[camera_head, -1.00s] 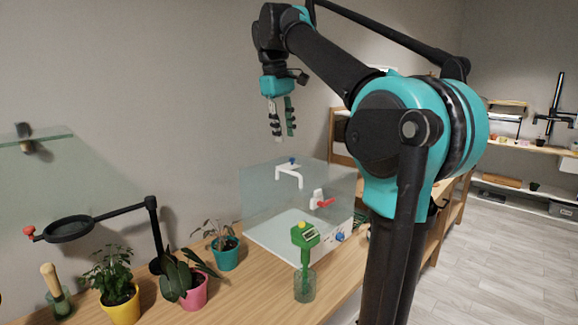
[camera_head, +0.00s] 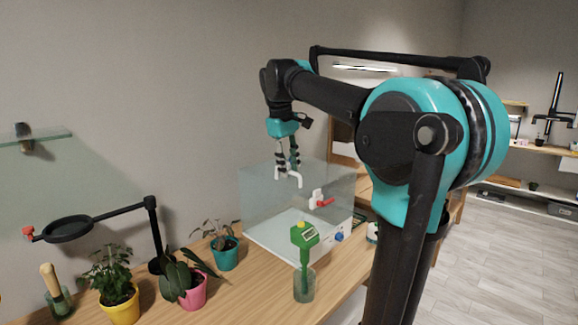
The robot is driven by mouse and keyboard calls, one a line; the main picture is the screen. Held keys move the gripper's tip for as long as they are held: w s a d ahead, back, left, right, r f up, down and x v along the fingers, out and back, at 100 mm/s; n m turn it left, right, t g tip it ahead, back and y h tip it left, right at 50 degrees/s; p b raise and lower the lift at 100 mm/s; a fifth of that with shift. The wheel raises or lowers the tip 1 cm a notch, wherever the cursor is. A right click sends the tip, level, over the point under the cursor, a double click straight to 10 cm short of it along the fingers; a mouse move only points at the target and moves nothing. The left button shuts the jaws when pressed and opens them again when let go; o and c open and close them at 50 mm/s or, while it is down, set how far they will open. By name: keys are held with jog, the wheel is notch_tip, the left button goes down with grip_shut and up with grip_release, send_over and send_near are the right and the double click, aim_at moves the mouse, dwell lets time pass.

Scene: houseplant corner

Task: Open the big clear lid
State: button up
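The big clear lid (camera_head: 325,174) lies level on top of the clear box (camera_head: 262,208) on the wooden bench. A white bracket-shaped handle (camera_head: 289,177) stands up from the lid. My gripper (camera_head: 288,167) is just above the handle and points down. Its two dark fingers are apart, with a gap between them. The fingertips overlap the upper part of the handle in this view. I cannot tell whether they touch it.
A red-handled white fitting (camera_head: 320,199) is on the box. A green meter (camera_head: 304,240) stands in a glass in front. Potted plants in teal (camera_head: 225,256), pink (camera_head: 193,293) and yellow (camera_head: 121,309) pots stand left. A black ring stand (camera_head: 153,225) is behind them.

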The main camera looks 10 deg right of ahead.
grip_shut()
jog(key=shift+r, duration=0.1)
